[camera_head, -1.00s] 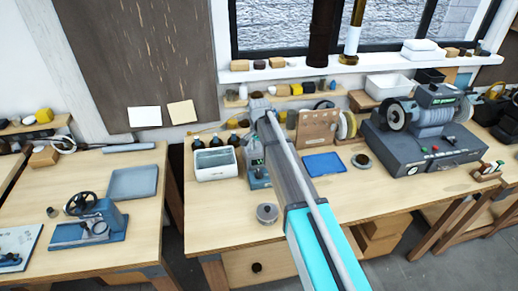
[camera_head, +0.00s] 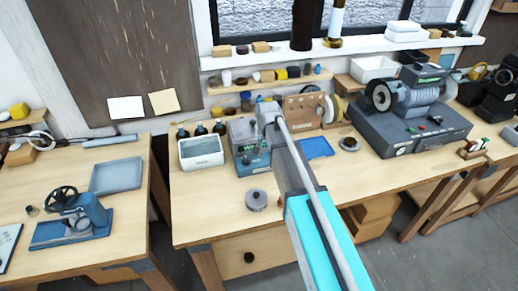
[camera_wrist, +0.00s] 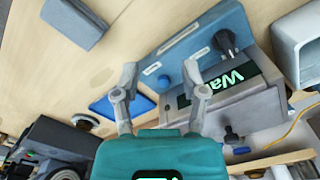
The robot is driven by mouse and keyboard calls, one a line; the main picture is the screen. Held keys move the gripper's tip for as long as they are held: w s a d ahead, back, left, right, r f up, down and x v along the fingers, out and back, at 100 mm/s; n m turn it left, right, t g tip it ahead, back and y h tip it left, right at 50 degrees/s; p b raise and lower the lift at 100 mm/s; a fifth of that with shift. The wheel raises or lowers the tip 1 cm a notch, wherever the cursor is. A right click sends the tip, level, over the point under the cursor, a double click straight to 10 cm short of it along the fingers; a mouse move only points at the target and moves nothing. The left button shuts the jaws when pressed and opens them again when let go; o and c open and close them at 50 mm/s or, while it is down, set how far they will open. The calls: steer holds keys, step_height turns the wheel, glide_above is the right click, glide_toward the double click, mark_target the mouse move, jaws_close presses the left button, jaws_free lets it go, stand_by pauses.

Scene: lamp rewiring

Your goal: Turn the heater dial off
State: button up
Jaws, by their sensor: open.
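The heater (camera_wrist: 215,95) is a grey-and-blue box with a green-lettered label starting "Wa" and a blue front panel. A black dial (camera_wrist: 228,42) sits on this panel in the wrist view, with a smaller blue knob on it too. In the head view the heater (camera_head: 247,150) stands on the middle bench, partly hidden by my arm. My gripper (camera_wrist: 160,75) is open and empty in the wrist view. Its right finger overlaps the heater's front in the picture, left of the dial. I cannot tell the gap. In the head view the fingers are not clear.
A white bin (camera_head: 200,152) stands left of the heater, a blue tray (camera_head: 316,147) to its right. A round grey tin (camera_head: 256,200) is near the bench front. A pegboard (camera_head: 304,112) and a grinder (camera_head: 418,110) stand farther right. The front bench strip is mostly clear.

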steer(key=s+d+f+n+b, duration=0.1)
steer(key=s+d+f+b, duration=0.1)
steer(key=s+d+f, duration=0.1)
steer(key=s+d+f+n+b, duration=0.1)
steer(key=s+d+f+b, duration=0.2)
steer(key=s+d, duration=0.2)
steer(key=s+d+f+n+b, duration=0.1)
steer(key=s+d+f+b, duration=0.2)
steer(key=s, duration=0.4)
steer(key=shift+d, duration=0.55)
steer(key=shift+s+d+f+n+b, duration=0.3)
steer(key=shift+s+d+b, duration=0.2)
steer(key=shift+s, duration=0.2)
steer(key=s, duration=0.1)
steer(key=s+d, duration=0.1)
steer(key=s, duration=0.1)
steer(key=shift+d+n, duration=0.3)
